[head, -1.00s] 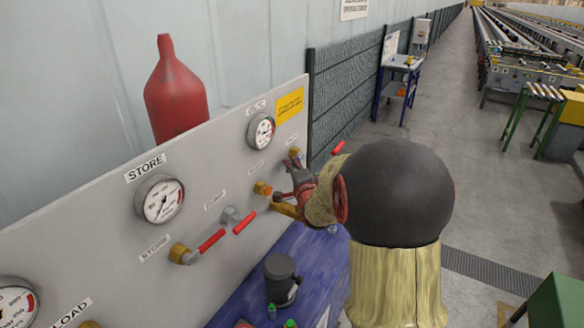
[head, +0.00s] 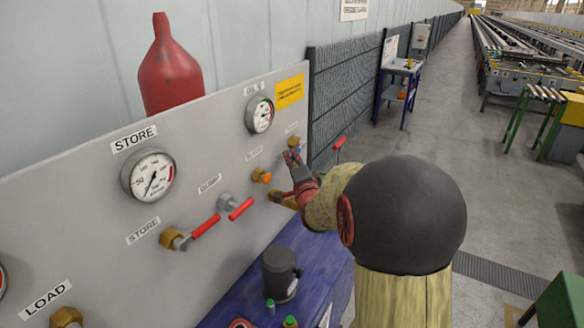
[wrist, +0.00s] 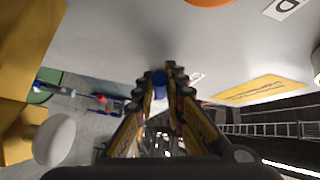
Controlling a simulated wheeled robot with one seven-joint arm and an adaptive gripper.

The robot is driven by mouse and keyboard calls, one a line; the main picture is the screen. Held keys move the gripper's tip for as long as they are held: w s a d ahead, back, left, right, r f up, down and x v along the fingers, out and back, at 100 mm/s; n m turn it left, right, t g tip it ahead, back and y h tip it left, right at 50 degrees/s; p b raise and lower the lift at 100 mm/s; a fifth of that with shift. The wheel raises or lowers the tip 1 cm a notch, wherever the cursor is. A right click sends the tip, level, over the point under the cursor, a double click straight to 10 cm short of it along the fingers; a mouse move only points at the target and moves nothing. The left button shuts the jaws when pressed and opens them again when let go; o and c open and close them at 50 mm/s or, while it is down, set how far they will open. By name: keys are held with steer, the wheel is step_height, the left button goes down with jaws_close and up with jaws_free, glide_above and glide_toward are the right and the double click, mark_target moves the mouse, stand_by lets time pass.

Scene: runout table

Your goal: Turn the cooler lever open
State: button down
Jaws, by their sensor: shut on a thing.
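My gripper (head: 291,156) is at the right end of the grey valve panel (head: 95,160), just below a brass fitting (head: 295,142). In the wrist view its fingers (wrist: 165,80) are closed in around a small blue part (wrist: 159,78). The same blue spot shows beside the fingertips in the head view (head: 298,150). A red-handled lever (head: 338,143) stands out to the right of the gripper; its base is hidden by my arm. The small labels here are too blurred to read, so I cannot tell which lever is the cooler's.
Two red-handled levers, the store one (head: 206,226) and its neighbour (head: 241,208), sit to the left on the panel. An orange knob (head: 262,177) is nearer the gripper. Below is a blue bench (head: 235,300) with a dark grey canister (head: 280,270).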

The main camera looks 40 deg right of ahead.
steer(key=shift+d+f+n+b, duration=0.1)
steer(key=shift+f+n+b, duration=0.25)
steer(key=shift+b, duration=0.35)
steer(key=c, duration=1.9)
jaws_free()
steer(key=shift+o, duration=0.3)
steer(key=v, duration=1.2)
steer(key=shift+f, duration=0.15)
steer(key=shift+c, duration=0.4)
